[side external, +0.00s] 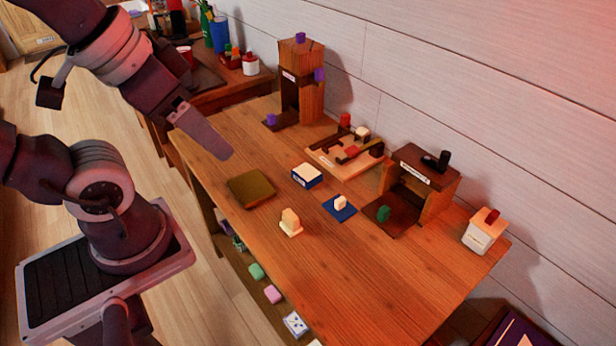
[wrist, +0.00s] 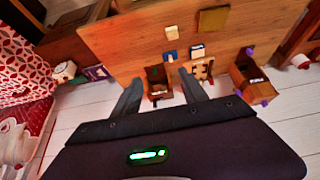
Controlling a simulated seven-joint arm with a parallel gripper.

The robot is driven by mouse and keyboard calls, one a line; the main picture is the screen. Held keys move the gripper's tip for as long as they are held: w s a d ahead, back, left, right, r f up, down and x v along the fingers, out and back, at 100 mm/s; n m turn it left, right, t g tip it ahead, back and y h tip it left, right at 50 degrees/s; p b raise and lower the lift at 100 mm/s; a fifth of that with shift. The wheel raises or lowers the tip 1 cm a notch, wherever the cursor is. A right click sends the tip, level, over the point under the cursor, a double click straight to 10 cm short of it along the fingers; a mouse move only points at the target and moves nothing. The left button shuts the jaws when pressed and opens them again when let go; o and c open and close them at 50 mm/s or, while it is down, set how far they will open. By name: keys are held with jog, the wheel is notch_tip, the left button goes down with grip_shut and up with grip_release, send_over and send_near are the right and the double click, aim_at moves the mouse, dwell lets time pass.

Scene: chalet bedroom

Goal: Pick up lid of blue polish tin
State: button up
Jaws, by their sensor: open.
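A small box (side external: 307,176) with blue sides and a pale top sits on the wooden table, and it also shows in the wrist view (wrist: 197,52). Beside it lies a flat blue square (side external: 329,207) with a cream knob or block on it, also in the wrist view (wrist: 171,56). I cannot tell for certain which of these is the polish tin or its lid. My gripper (side external: 225,155) is above the left part of the table in the side view, apart from both. Its fingers (wrist: 160,76) are spread and empty in the wrist view.
An olive square block (side external: 251,189) and a cream block (side external: 291,222) lie near the front. A tall wooden stand (side external: 302,85), a tray with small parts (side external: 328,155), a brown open box (side external: 425,170) and a white container (side external: 485,232) line the wall side. The right front tabletop is clear.

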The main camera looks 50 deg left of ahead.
jog(key=o, duration=0.6)
jog(key=m+g+y, duration=0.1)
jog(key=m+g, duration=0.4)
jog(key=m, duration=1.2)
send_over(341, 200)
jog(key=d, duration=0.1)
notch_tip(341, 200, down, 26)
jog(key=shift+w+r, duration=0.1)
jog(key=shift+w, duration=0.05)
jog(key=shift+m+g, duration=0.3)
jog(key=shift+m, duration=0.2)
jog(key=f, duration=0.7)
jog(key=a+f, duration=0.1)
jog(key=f, duration=0.2)
jog(key=shift+a+f, duration=0.1)
jog(key=shift+f, duration=0.25)
jog(key=shift+c, duration=0.3)
